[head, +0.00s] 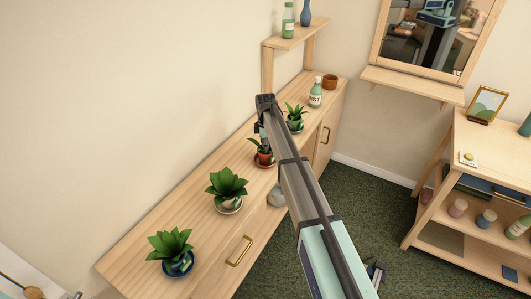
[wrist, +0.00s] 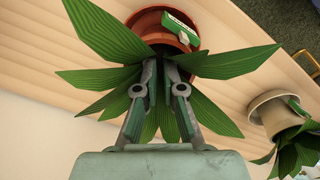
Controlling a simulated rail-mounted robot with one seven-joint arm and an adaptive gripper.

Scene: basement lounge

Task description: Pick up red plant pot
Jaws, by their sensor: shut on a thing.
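The red plant pot (head: 264,158) with its green plant stands on the wooden cabinet, partly covered by my arm in the head view. In the wrist view its terracotta-red rim (wrist: 133,23) shows at the top, with long striped leaves spreading around my fingers. My gripper (wrist: 162,62) reaches in among the leaves and is shut at the plant's base by the pot rim. The fingertips are partly hidden by leaves, so the exact contact is unclear. In the head view my gripper (head: 262,137) is directly above and against the plant. I cannot tell whether the pot is clear of the cabinet top.
Potted plants stand nearby: a pale pot (head: 228,205), a blue pot (head: 178,266) and another plant (head: 295,115) behind my arm. A bottle (head: 315,95) and brown cup (head: 329,81) are farther back. A pale pot (wrist: 268,112) shows close at right in the wrist view.

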